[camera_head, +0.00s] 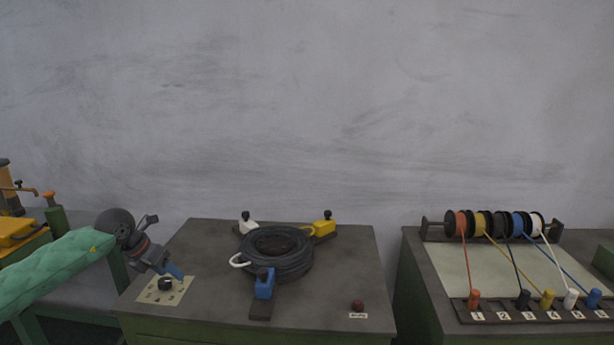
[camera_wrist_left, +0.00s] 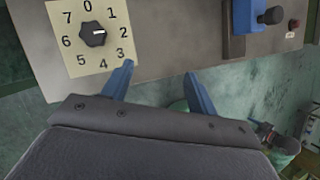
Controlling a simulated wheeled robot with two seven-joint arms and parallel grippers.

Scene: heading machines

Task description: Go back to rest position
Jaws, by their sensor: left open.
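My left gripper (camera_head: 176,272) has blue fingers and hangs over the front left of the middle table, beside the dial. In the left wrist view its two fingers (camera_wrist_left: 158,84) stand apart with nothing between them. The dial plate (camera_head: 180,296) is pale, and its black knob (camera_head: 165,284) is free of the fingers. In the wrist view the numbered plate (camera_wrist_left: 68,58) and knob (camera_wrist_left: 92,34) lie up and left of the fingertips. My right gripper is not in view.
The middle table (camera_head: 215,322) carries a black cable coil (camera_head: 275,262), white, yellow and blue clamp blocks, and a red button (camera_head: 357,304). A right table (camera_head: 425,285) holds coloured wire spools. Yellow equipment (camera_head: 15,232) stands at the far left. A gap separates the two tables.

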